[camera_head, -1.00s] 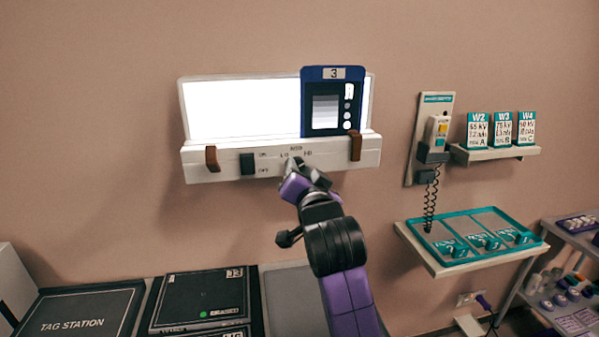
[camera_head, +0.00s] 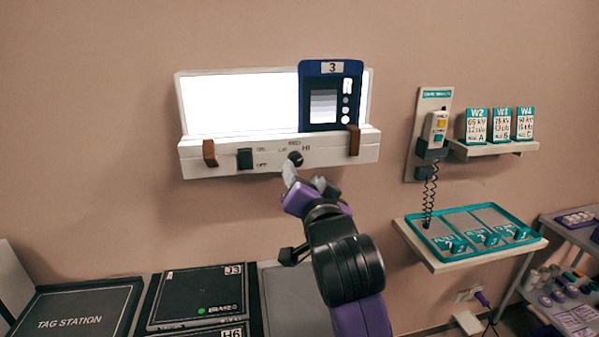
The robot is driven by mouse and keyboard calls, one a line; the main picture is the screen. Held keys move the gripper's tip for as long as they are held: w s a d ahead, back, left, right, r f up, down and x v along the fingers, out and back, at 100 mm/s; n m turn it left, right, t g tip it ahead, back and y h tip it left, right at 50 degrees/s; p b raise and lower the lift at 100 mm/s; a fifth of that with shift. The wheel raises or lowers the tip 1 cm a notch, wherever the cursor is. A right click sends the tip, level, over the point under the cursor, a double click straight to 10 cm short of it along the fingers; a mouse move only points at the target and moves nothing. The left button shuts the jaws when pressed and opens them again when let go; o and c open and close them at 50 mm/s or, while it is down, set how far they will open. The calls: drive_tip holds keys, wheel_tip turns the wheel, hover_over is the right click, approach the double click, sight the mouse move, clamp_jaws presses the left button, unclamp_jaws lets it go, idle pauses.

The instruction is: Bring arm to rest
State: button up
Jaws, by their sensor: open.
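My purple and black arm reaches up from the bottom of the view toward the wall. My gripper (camera_head: 307,181) is open and empty just below the control strip of the lit light box (camera_head: 225,107). One grey finger reaches up close to the round black knob (camera_head: 295,158) marked LO, MED and HI. I cannot tell whether the finger touches the knob. A black rocker switch (camera_head: 245,158) sits to the left of the knob. A dark blue film card (camera_head: 332,97) numbered 3 stands at the right of the lit panel.
Below left are a tag station (camera_head: 72,318) and black cassettes (camera_head: 197,296). At right are a handset with a coiled cord (camera_head: 437,130), a shelf of cards (camera_head: 500,148), a teal tray (camera_head: 473,231) and a lower rack (camera_head: 572,290). The wall between is clear.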

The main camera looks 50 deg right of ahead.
drive_tip(key=shift+v, duration=1.1)
